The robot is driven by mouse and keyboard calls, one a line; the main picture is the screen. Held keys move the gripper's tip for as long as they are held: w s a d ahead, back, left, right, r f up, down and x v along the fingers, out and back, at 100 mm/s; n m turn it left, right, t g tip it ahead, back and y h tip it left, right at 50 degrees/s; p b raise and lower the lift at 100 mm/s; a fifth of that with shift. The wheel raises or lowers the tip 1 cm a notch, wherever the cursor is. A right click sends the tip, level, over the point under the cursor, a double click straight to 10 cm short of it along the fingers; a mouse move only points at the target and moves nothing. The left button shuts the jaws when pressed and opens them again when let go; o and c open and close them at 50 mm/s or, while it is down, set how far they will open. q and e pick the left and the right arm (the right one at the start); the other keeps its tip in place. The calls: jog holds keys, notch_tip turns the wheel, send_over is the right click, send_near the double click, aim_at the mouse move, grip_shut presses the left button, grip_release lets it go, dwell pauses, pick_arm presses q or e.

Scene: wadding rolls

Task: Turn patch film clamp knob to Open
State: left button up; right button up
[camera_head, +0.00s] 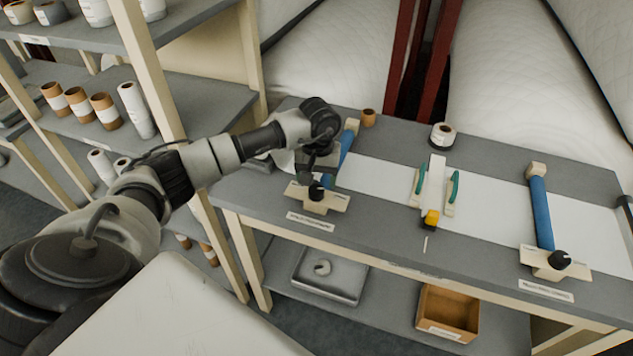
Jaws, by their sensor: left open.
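Two clamps with black knobs stand on the grey worktable (400,245), each on a pale wooden base with a label in front, too small to read surely. The left clamp's knob (316,191) sits on its base (331,203), at the near end of a blue bar (347,146). The right clamp's knob (559,260) is at the near end of another blue bar (541,212). My left gripper (313,176) points down just behind and above the left knob, open. Its fingers partly hide the left bar, and I cannot tell whether they touch the knob. My right gripper is not in view.
A white sheet (380,180) crosses the table between the clamps. Shelves with rolls stand left; a wooden box (447,312) is below.

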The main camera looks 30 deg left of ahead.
aim_at(317, 188)
pick_arm(q)
jog(key=shift+f+p, duration=0.35)
jog(key=shift+f, duration=1.5)
jog(key=c, duration=0.9)
